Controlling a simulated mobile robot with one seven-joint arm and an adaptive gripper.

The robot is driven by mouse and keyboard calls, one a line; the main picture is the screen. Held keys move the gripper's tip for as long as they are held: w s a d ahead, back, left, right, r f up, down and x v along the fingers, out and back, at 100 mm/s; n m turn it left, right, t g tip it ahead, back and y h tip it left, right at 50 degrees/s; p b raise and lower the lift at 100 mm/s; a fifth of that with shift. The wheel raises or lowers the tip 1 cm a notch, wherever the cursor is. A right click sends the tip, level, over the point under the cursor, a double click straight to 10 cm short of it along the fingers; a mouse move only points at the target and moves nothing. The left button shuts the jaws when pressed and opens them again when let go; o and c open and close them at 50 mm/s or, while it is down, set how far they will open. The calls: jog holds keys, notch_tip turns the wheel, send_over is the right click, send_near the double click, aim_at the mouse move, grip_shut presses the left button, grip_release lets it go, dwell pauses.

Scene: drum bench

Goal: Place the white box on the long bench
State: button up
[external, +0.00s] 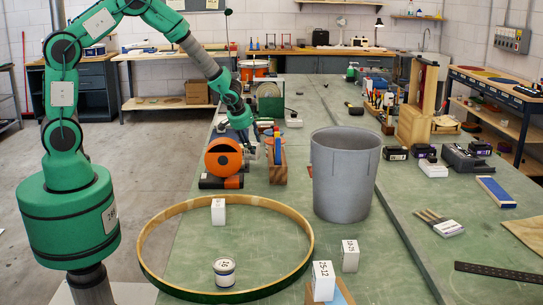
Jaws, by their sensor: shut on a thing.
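My gripper (247,141) is low over the green-topped bench (195,250), behind the orange round tool, pointing down. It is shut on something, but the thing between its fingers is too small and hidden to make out. Several white boxes show: one (218,211) stands inside the wooden hoop, one with a printed label (323,281) stands at the front, and another labelled one (350,255) stands just behind it. A small white item (294,121) lies right of my gripper. I cannot tell which box the task means, nor which bench is the long one.
A large grey drum (345,175) stands mid-bench. The wooden hoop (302,225) lies in front, with a white tin (224,271) inside. The orange tool (223,157) and a wooden block holder (278,163) crowd my gripper. Wooden benches line the back (165,54) and right (500,90).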

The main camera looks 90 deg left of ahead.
aim_at(257, 145)
jog(key=shift+w, duration=0.15)
jog(key=shift+w+f, duration=0.25)
jog(key=shift+w, duration=0.15)
jog(key=shift+w+f, duration=1)
jog(key=shift+w, duration=0.2)
jog(key=o, duration=1.2)
jog(key=shift+p+v, duration=0.55)
jog(key=shift+v, duration=5.45)
